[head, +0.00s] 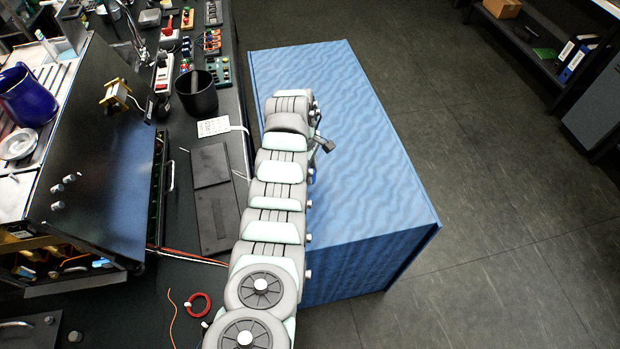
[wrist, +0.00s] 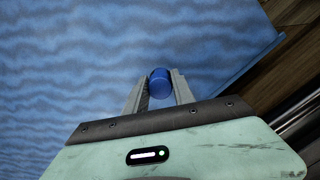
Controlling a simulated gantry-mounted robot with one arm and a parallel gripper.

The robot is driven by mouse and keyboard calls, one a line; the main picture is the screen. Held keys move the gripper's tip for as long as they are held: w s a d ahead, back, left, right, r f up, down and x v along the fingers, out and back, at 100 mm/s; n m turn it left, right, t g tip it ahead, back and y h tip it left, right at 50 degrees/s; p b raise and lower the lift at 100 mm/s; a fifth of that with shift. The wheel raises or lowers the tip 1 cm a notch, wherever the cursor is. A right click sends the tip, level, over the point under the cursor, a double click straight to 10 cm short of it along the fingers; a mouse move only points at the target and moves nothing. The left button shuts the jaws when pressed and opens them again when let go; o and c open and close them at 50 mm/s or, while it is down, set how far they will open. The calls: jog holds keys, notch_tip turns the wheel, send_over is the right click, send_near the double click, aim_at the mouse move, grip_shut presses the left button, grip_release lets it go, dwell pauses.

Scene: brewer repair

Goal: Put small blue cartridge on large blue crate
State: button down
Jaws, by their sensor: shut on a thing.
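The large blue crate (head: 375,165) stands on the floor beside the workbench, with a broad, wavy-patterned top. Its top also fills much of the wrist view (wrist: 70,70). The small blue cartridge (wrist: 160,82) sits between the fingertips of my gripper (wrist: 160,92) in the wrist view. My gripper is shut on it, with the crate's top behind it. I cannot tell whether the cartridge touches the crate. In the head view my arm reaches over the crate's left part and hides most of the gripper and the cartridge.
The dark workbench (head: 215,125) runs along the crate's left side. It holds a black cup (head: 197,95), a dark flat plate (head: 212,165), a red ring (head: 198,305) and an opened brewer (head: 105,150). The crate's right part is clear. A shelf (head: 540,45) stands far right.

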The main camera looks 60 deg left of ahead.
jog(key=shift+f, duration=1.85)
jog(key=shift+b, duration=0.3)
jog(key=shift+f, duration=0.15)
jog(key=c, duration=1.1)
grip_release()
jog(key=shift+o, duration=0.2)
jog(key=r, duration=0.8)
jog(key=s+a+r, duration=0.1)
jog(key=r, duration=0.3)
jog(key=shift+r+p, duration=0.15)
jog(key=shift+p, duration=0.15)
